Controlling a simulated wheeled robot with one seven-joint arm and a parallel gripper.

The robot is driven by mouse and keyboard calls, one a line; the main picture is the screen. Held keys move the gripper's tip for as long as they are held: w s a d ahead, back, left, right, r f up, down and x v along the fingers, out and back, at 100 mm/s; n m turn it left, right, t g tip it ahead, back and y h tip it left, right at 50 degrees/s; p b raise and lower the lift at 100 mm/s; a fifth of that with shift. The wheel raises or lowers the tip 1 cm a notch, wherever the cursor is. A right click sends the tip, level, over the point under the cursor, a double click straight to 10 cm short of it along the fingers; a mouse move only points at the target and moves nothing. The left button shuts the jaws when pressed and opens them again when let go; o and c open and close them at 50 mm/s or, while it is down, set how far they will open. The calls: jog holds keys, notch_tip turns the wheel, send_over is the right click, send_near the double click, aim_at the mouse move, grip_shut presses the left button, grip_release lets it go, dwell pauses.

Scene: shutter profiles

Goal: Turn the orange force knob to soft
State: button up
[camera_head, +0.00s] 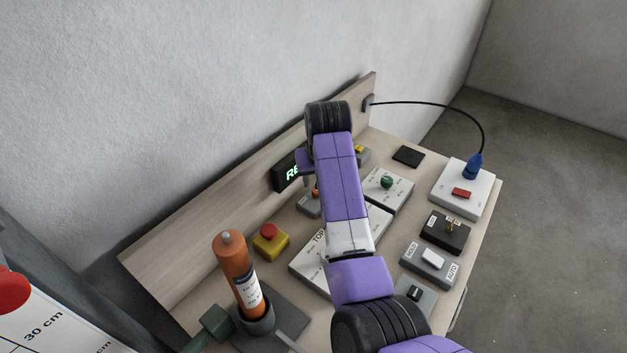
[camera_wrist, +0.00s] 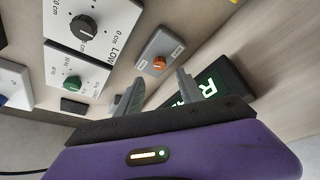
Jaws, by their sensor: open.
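The orange force knob (camera_wrist: 159,63) sits on a small grey box (camera_wrist: 163,47) in the wrist view. In the head view the knob (camera_head: 315,194) shows partly beside my arm, on its grey box (camera_head: 308,205). Its markings are too small to read. My gripper (camera_wrist: 158,88) is open and empty, its two grey fingers pointing toward the knob. The knob lies just beyond the fingertips, near the middle of the gap, and appears not to be touched. In the head view my arm hides most of the gripper.
A lit display (camera_wrist: 208,92) stands close beside the right finger in the wrist view. A panel with a black knob (camera_wrist: 84,27) and one with a green knob (camera_wrist: 72,84) lie left. A yellow box with a red button (camera_head: 269,232) and an orange cartridge (camera_head: 238,272) stand nearby.

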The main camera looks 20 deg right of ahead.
jog(key=shift+p+x, duration=0.35)
jog(key=shift+x, duration=3.4)
grip_shut()
